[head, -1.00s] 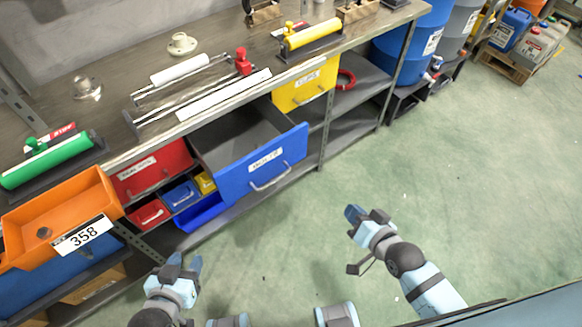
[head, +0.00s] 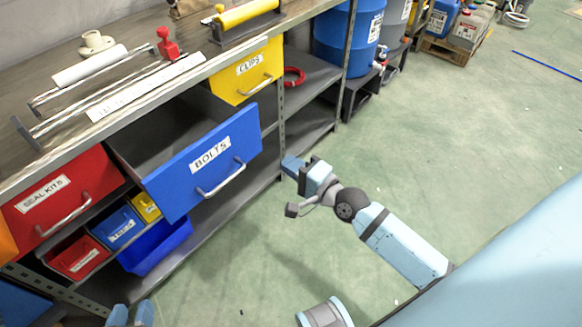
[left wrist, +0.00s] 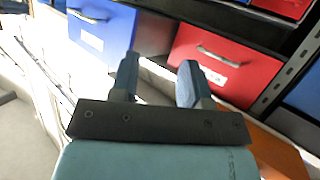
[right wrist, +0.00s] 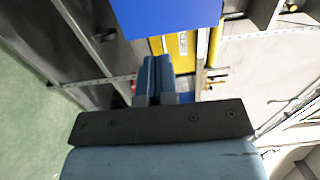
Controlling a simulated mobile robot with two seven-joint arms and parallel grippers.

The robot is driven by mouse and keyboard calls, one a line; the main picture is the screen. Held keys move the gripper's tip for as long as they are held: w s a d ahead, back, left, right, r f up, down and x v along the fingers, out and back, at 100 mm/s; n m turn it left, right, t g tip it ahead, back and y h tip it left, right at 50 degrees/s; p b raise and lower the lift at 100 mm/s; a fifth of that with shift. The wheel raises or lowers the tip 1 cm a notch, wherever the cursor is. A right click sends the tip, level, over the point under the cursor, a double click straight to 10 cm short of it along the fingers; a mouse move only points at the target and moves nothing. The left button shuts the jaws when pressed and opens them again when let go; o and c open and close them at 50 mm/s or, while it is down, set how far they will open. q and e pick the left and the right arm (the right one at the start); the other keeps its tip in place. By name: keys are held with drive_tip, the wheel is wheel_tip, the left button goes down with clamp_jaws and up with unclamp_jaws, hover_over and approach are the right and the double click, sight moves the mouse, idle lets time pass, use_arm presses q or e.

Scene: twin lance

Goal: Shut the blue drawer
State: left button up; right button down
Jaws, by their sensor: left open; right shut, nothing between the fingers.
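The blue drawer (head: 226,150), labelled BOLTS, is pulled out from under the workbench, with its grey inside showing and a silver handle (head: 220,178) on its front. My right gripper (head: 291,164) is shut and empty, to the right of the drawer front and apart from it. In the right wrist view the blue drawer (right wrist: 165,15) fills the top, ahead of the shut fingers (right wrist: 155,78). My left gripper (head: 131,314) is open at the bottom edge of the head view, below the drawer. The left wrist view shows the blue drawer (left wrist: 98,28) at upper left, beyond its open fingers (left wrist: 158,78).
A red SEAL KITS drawer (head: 62,198) is left of the blue one and a yellow CLIPS drawer (head: 247,70) is right of it. Small bins, including a blue one (head: 157,246), sit below. The green floor (head: 440,130) to the right is clear.

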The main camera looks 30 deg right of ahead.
sight(252, 140)
drive_tip(key=b+x, duration=0.1)
drive_tip(key=x, duration=0.8)
drive_tip(key=shift+w+a+f+b, duration=0.1)
drive_tip(key=shift+w+f+b, duration=0.05)
drive_tip(key=shift+w+b, duration=0.15)
use_arm(q)
drive_tip(key=shift+w+d+r+t+h, duration=0.25)
drive_tip(key=shift+d+r+t, duration=0.1)
drive_tip(key=shift+r, duration=0.25)
drive_tip(key=shift+w+d+r+t+h, duration=0.2)
drive_tip(key=shift+d+r+t, duration=0.1)
drive_tip(key=shift+r, duration=0.3)
drive_tip(key=shift+w+d+r+t+h, duration=0.25)
drive_tip(key=shift+d+r+t, duration=0.1)
drive_tip(key=shift+r, duration=0.25)
use_arm(e)
drive_tip(key=shift+w+a, duration=0.15)
drive_tip(key=shift+w, duration=0.2)
use_arm(q)
drive_tip(key=shift+r, duration=0.1)
use_arm(e)
drive_tip(key=shift+w, duration=0.1)
